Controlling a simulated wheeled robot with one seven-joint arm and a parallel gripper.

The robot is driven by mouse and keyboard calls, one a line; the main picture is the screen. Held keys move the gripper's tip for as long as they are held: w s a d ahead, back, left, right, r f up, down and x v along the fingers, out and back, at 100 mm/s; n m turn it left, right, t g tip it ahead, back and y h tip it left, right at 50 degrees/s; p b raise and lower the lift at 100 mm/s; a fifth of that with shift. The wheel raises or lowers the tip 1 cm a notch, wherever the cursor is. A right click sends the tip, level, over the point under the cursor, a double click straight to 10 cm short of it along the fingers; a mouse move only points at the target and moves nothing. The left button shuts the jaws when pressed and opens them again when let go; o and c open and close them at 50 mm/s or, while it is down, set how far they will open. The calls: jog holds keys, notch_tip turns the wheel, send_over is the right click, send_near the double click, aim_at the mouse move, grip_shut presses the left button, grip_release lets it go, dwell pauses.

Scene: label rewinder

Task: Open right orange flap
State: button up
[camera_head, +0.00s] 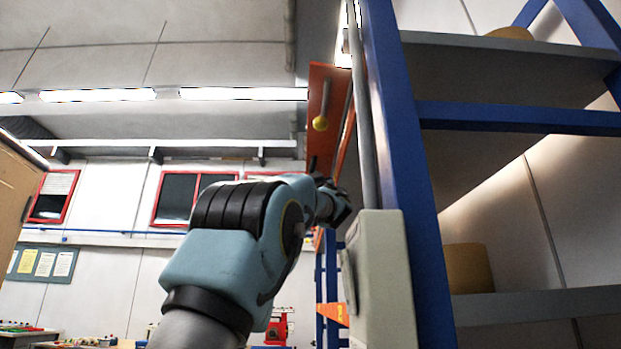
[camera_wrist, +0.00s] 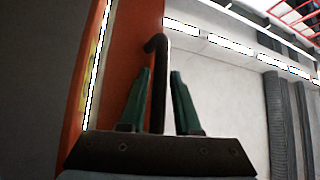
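The orange flap (camera_head: 318,95) hangs high beside a blue post in the head view, with a thin rod ending in a yellow knob on it. In the wrist view, the orange flap (camera_wrist: 132,62) fills the left centre. A dark hooked handle (camera_wrist: 157,85) stands between the two green fingers of my gripper (camera_wrist: 161,75). The fingers are apart, with a visible gap on each side of the handle, so my gripper is open around it. In the head view, my gripper is at the flap's lower end, mostly hidden by my arm.
A blue post (camera_head: 402,150) and a pale grey box (camera_head: 380,280) stand close to the right of my arm. Shelves (camera_head: 540,305) with tan rolls are further right. The space left of my arm is open, with red-framed windows (camera_head: 178,198) behind.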

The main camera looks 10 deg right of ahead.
jog(key=b+v, duration=0.5)
jog(key=v, duration=0.5)
jog(key=shift+s+f, duration=0.3)
